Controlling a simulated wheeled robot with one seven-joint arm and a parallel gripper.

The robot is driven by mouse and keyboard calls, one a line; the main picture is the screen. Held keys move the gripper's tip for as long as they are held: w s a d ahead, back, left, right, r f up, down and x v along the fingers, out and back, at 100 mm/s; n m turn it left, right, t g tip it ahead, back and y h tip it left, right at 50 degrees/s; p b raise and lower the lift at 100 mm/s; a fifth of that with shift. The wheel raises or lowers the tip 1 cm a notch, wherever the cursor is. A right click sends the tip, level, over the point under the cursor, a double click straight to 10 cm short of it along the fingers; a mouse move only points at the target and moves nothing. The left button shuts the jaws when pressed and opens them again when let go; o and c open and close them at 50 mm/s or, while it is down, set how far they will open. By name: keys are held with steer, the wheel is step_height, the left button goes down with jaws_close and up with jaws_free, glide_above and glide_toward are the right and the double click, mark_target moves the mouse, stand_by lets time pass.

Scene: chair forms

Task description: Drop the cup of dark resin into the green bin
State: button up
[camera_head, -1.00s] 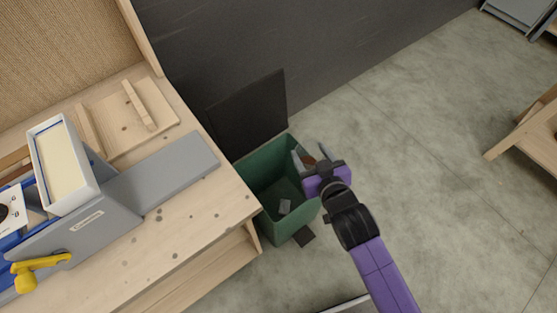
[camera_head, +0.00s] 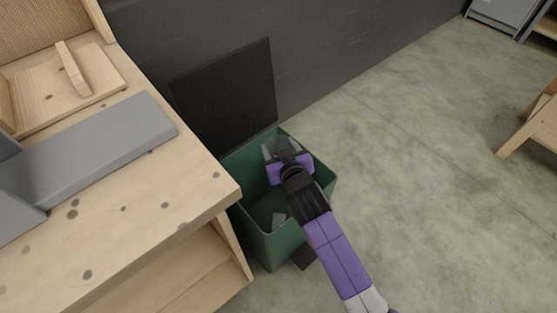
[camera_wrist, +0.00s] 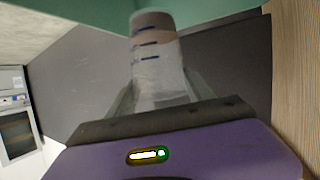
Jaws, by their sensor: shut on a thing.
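The cup (camera_wrist: 157,60) shows in the wrist view as a translucent, tapered cup with dark marks and a brownish band near its far end. My gripper (camera_head: 280,147) is shut on it; the fingers stand on either side of the cup in the wrist view. The green bin (camera_head: 262,240) stands open on the floor beside the bench. In the head view my gripper is over the bin's opening, towards its back. A green wall of the bin (camera_wrist: 85,12) crosses the top of the wrist view. In the head view my gripper mostly hides the cup.
The wooden bench (camera_head: 150,215) with a grey slab (camera_head: 100,150) is close on the left. A dark panel (camera_head: 228,98) leans behind the bin.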

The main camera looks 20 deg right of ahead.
steer(key=shift+w+f+b, duration=0.35)
steer(key=shift+f+b, duration=0.1)
steer(key=shift+f, duration=0.25)
step_height(320, 180, down, 6)
steer(key=b, duration=0.5)
steer(key=shift+r, duration=0.15)
steer(key=o, duration=1.1)
steer(key=shift+p+v, duration=1)
steer(key=shift+v, duration=3)
